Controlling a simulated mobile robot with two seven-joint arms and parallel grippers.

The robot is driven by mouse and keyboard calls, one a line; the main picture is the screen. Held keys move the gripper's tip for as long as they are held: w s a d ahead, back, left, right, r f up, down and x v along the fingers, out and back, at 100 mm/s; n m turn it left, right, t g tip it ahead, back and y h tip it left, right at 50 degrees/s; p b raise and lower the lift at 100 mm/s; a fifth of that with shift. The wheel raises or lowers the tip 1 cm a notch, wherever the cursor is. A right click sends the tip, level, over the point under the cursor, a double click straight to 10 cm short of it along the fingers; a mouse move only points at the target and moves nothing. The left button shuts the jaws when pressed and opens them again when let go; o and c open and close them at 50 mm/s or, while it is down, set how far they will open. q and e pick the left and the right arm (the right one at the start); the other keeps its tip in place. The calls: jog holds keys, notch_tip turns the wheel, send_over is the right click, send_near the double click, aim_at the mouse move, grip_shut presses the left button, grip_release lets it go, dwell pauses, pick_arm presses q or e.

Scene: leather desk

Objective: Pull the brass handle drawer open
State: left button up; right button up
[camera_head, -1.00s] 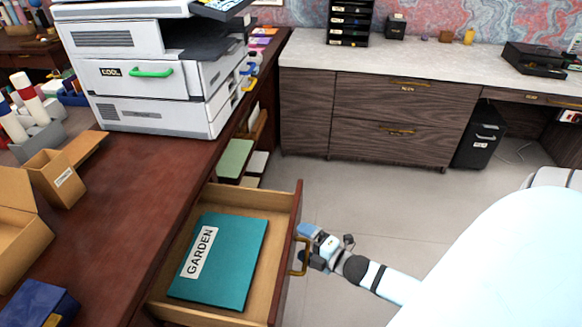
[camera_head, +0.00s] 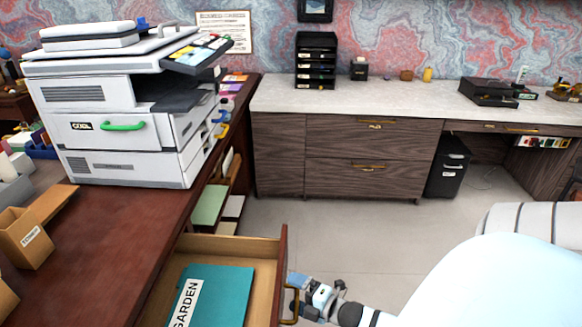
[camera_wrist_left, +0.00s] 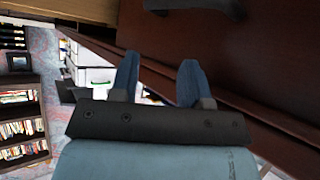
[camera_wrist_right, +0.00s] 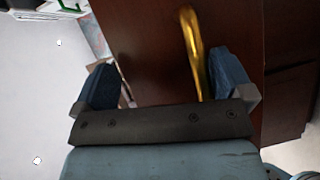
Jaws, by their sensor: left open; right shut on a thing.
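The drawer (camera_head: 283,262) of the red-brown desk stands pulled out at the bottom of the head view, its near part cut off by the frame edge. A teal folder marked GARDEN (camera_head: 225,290) lies inside. The brass handle (camera_head: 289,308) is on the drawer's front face. My right gripper (camera_head: 301,292) is at this handle and shut on it. In the right wrist view the brass handle (camera_wrist_right: 194,45) passes between the fingers of the right gripper (camera_wrist_right: 164,75), close to the right finger. My left gripper (camera_wrist_left: 158,70) is open and empty near dark wood, outside the head view.
A white printer (camera_head: 125,125) and an open cardboard box (camera_head: 28,238) stand on the desk (camera_head: 110,240). A dark wood cabinet (camera_head: 345,160) lines the back wall, with a black bin (camera_head: 447,168) beside it. The floor (camera_head: 360,235) between is clear.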

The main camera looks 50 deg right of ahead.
jog(key=shift+v, duration=1.45)
jog(key=c, duration=0.4)
jog(key=shift+s+d+f+p, duration=0.1)
jog(key=shift+s+f+p, duration=0.1)
jog(key=shift+s+p, duration=0.15)
jog(key=c, duration=0.4)
jog(key=shift+o, duration=0.2)
jog(key=s+d+f+p, duration=0.1)
jog(key=s+d+f, duration=0.1)
jog(key=s, duration=0.6)
jog(key=shift+s, duration=0.4)
jog(key=shift+d, duration=0.1)
